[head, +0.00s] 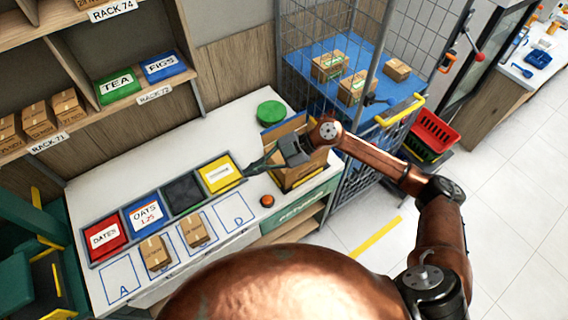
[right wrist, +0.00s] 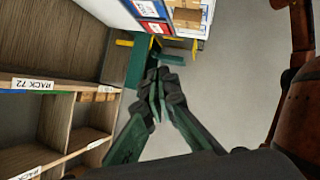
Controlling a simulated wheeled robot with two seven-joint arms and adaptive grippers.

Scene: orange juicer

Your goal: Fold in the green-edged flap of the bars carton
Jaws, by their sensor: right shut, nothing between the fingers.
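The bars carton (head: 313,160) stands at the right end of the white counter, a brown box with an upright panel at its back. My right wrist and hand cover part of it, and I cannot make out the green-edged flap. My right gripper (head: 250,168) is shut and empty. Its fingers point left, beside the carton and close to the yellow bin. In the right wrist view the dark green fingers (right wrist: 158,80) are together with nothing between them; the carton is not visible there. My left gripper is not in view.
A yellow bin (head: 220,174), a dark bin (head: 182,194), the OATS bin (head: 144,214) and the DATES bin (head: 104,236) line the counter. A green round object (head: 271,112) stands behind the carton. An orange button (head: 267,200) is in front. A wire cage (head: 340,40) stands right.

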